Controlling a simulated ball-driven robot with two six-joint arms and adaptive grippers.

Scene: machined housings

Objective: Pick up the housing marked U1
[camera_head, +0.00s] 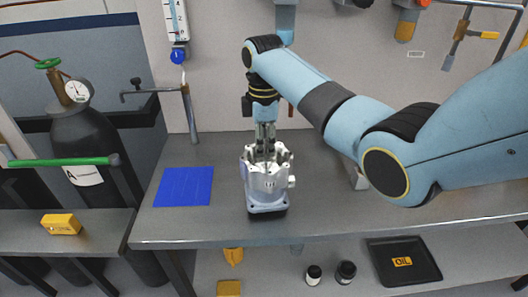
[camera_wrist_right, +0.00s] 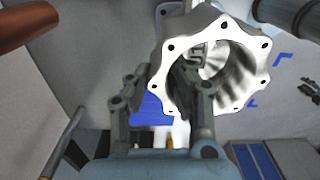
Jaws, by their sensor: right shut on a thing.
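A silver-grey cast housing (camera_head: 265,184) with a scalloped, bolt-holed top rim is upright at the middle of the bench, with a dark band at its foot. In the right wrist view the housing's open bore (camera_wrist_right: 215,65) faces the camera. There one finger of my right gripper (camera_wrist_right: 163,88) reaches into the bore and the other lies outside the wall. I cannot tell whether the housing touches the bench. My left gripper is not in view.
A blue mat (camera_head: 183,187) lies on the grey bench (camera_head: 330,225) left of the housing. A pipe stand (camera_head: 190,115) rises behind the mat. A yellow block (camera_head: 61,224) sits on a side bench at left. A black tray marked OIL (camera_head: 425,272) is below.

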